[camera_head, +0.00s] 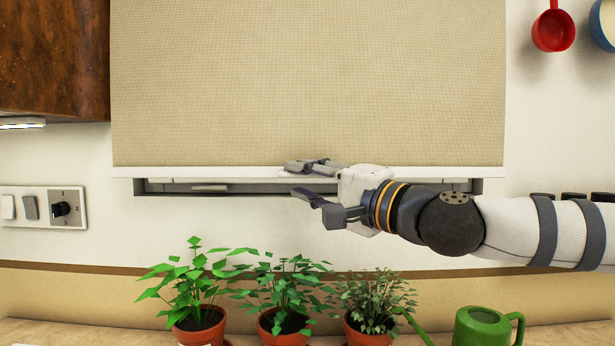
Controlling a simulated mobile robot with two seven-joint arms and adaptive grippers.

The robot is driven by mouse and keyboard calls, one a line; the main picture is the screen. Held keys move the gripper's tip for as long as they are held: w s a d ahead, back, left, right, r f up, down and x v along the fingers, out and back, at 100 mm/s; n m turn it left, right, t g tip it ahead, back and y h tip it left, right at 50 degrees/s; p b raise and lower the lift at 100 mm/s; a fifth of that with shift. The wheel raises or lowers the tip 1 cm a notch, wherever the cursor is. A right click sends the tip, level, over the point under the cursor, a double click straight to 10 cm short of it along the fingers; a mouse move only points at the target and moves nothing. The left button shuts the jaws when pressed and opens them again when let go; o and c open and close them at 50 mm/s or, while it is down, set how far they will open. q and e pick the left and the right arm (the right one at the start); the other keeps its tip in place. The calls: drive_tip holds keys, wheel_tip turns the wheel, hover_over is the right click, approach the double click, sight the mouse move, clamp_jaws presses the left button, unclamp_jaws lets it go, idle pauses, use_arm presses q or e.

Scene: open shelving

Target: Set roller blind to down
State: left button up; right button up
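The roller blind (305,80) is a beige woven sheet that hangs over most of the window. Its white bottom bar (200,172) is level, and a narrow strip of the dark window frame (160,187) shows below it. My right gripper (298,180) reaches in from the right at the bar, near its middle. Its fingers are apart, the upper one overlapping the bar and the lower one below it. I cannot tell whether either finger touches the bar. My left gripper is not in view.
Several potted plants, including a left one (200,320), and a green watering can (483,327) stand on the counter below. A wooden cabinet (50,60) is at upper left, above a switch panel (45,207). Red (552,30) and blue pans hang at upper right.

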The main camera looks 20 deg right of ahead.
drive_tip(key=shift+r, duration=0.2)
drive_tip(key=shift+s+d, duration=0.2)
drive_tip(key=shift+s, duration=0.15)
drive_tip(key=v, duration=1.1)
drive_tip(key=shift+f, duration=0.25)
